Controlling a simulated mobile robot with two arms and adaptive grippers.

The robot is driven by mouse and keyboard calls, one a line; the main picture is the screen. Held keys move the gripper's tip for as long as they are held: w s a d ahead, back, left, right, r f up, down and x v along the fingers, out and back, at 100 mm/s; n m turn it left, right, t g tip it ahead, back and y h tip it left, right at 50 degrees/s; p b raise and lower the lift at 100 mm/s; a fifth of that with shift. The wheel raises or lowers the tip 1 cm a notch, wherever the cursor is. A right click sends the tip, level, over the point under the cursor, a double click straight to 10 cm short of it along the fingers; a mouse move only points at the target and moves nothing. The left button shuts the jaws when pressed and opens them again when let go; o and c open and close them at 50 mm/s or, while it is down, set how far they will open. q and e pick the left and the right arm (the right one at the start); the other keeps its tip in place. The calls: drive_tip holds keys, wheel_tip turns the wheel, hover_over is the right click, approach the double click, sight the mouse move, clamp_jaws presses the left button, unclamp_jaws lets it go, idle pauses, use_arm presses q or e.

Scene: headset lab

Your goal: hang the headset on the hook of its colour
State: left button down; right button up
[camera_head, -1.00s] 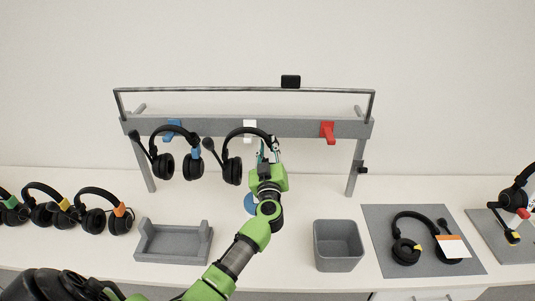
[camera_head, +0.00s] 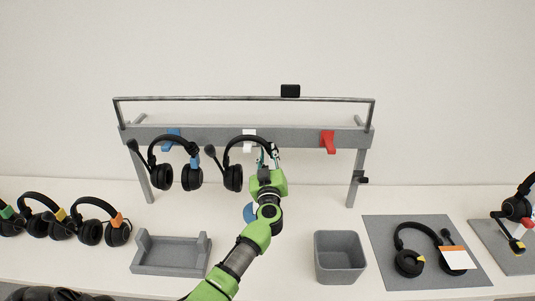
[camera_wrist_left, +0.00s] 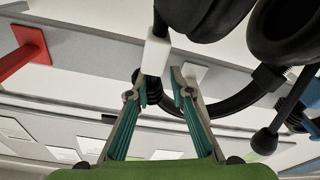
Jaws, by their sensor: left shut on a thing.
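My left gripper (camera_head: 267,160) is shut on a black headset (camera_head: 233,176) at the rack's middle, by the white hook (camera_head: 249,133). In the left wrist view the gripper (camera_wrist_left: 160,88) has the headset's white tag (camera_wrist_left: 155,52) and band between its fingers. The headband lies across the front of the hook in the head view; I cannot tell whether the hook bears it. The red hook (camera_head: 327,142) at right is empty. The blue hook (camera_head: 173,134) at left has a headset with a blue tag (camera_head: 162,177) hanging at it. My right gripper is not in view.
Several headsets (camera_head: 90,232) lie at the left. A grey tray (camera_head: 170,268) and a grey bin (camera_head: 340,255) stand in front of the rack (camera_head: 290,134). Another headset (camera_head: 517,207) is at the far right.

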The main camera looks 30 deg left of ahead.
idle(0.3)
use_arm(q)
drive_tip(key=c, duration=1.7)
unclamp_jaws()
drive_tip(key=shift+s+d, duration=0.1)
drive_tip(key=v, duration=1.2)
drive_tip(key=shift+r, duration=0.1)
